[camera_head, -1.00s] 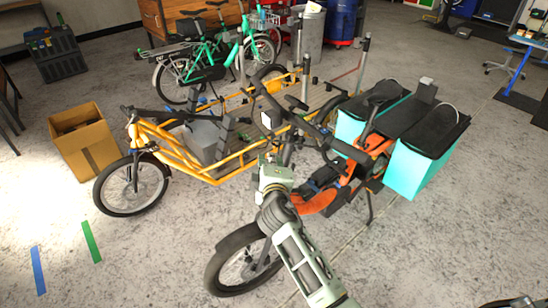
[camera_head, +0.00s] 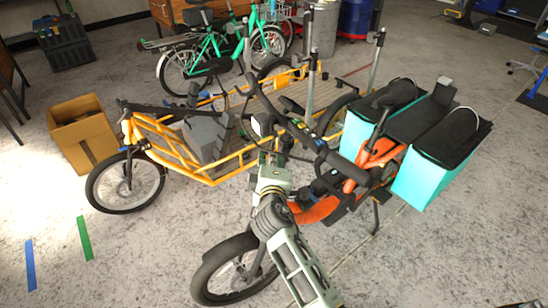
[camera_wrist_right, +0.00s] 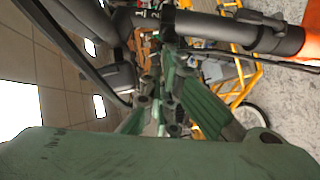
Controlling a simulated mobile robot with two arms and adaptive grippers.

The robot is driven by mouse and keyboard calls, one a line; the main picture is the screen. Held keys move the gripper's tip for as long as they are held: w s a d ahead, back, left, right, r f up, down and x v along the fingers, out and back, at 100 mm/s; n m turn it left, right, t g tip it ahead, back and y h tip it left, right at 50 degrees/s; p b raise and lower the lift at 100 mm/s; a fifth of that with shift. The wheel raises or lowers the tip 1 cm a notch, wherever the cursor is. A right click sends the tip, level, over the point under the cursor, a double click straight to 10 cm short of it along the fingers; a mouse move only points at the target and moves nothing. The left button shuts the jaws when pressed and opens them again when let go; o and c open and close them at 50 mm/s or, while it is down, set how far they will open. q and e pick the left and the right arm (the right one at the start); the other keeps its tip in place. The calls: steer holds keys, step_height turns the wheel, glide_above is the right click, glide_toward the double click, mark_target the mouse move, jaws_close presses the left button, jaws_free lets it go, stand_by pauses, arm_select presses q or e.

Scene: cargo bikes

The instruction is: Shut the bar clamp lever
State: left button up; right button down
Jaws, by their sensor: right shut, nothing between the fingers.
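The orange cargo bike (camera_head: 375,160) stands in front of me, its black handlebar (camera_head: 345,166) just beyond my right gripper. In the right wrist view the dark handlebar (camera_wrist_right: 225,28) runs across the top. A copper-coloured piece (camera_wrist_right: 141,40), perhaps the clamp lever, sits by it near small white markings. I cannot tell the lever's position for sure. My right gripper (camera_head: 271,160) is beside the handlebar's front. Its green fingers (camera_wrist_right: 166,82) are shut and empty, pointing at the bar area. I cannot tell whether they touch anything. My left gripper is not in view.
A yellow cargo bike (camera_head: 200,160) stands close behind on the left. Turquoise panniers (camera_head: 425,180) hang on the orange bike's rear. A cardboard box (camera_head: 82,135) and green bikes (camera_head: 205,55) are farther off. Bare floor lies at the front left and right.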

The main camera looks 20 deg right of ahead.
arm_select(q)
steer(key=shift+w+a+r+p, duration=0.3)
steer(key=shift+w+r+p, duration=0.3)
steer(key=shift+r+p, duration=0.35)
arm_select(e)
steer(key=d, duration=0.1)
steer(key=s+d+y, duration=0.1)
steer(key=s+n, duration=0.1)
steer(key=shift+d+f+t+y, duration=0.3)
steer(key=shift+d+y, duration=0.1)
